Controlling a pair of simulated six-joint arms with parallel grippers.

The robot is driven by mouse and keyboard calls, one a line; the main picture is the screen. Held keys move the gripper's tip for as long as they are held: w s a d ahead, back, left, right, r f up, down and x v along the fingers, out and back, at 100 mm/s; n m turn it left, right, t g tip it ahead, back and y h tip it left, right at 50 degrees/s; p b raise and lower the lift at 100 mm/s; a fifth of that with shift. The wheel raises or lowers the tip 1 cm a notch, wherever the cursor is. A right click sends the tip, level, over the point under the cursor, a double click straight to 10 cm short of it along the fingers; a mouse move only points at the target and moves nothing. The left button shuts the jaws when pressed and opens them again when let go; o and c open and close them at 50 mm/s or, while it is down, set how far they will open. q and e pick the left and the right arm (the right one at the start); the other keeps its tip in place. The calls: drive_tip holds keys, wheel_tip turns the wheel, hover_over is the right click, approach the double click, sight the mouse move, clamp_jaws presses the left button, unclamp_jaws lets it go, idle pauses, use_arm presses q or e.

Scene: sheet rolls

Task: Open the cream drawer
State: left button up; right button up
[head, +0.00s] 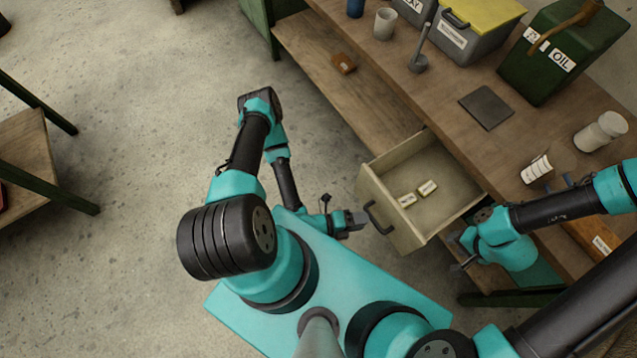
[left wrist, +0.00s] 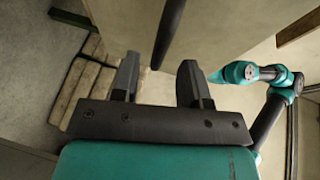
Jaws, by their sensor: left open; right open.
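The cream drawer (head: 381,195) stands pulled out from the workbench, with its inside in view. My right gripper (head: 456,252) is open beside the drawer's right side.
The workbench top (head: 450,110) holds a dark flat plate (head: 486,107), a green oil can (head: 565,50), a grey bin with a yellow top (head: 468,35), a cup (head: 385,23) and a white jar (head: 600,131). Open concrete floor lies left of my left arm.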

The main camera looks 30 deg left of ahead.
use_arm(q)
drive_tip(key=v, duration=1.3)
idle(0.4)
drive_tip(key=shift+r, duration=0.2)
drive_tip(key=s+a+f+m+g+y, duration=0.15)
drive_tip(key=a+m+g, duration=0.25)
drive_tip(key=m+g, duration=0.75)
drive_tip(key=s+a+m+g+y, duration=0.1)
drive_tip(key=s+a+m+g, duration=0.3)
drive_tip(key=m, duration=1.4)
drive_tip(key=w+r+m+t+y, duration=0.2)
drive_tip(key=w+m, duration=0.5)
drive_tip(key=w, duration=0.4)
drive_tip(key=w+r+m+t+y, duration=0.2)
drive_tip(key=w+m, duration=0.5)
drive_tip(key=w, duration=0.4)
drive_tip(key=shift+r+t+y, duration=0.2)
drive_tip(key=shift+t+y, duration=0.45)
drive_tip(key=shift+y, duration=0.1)
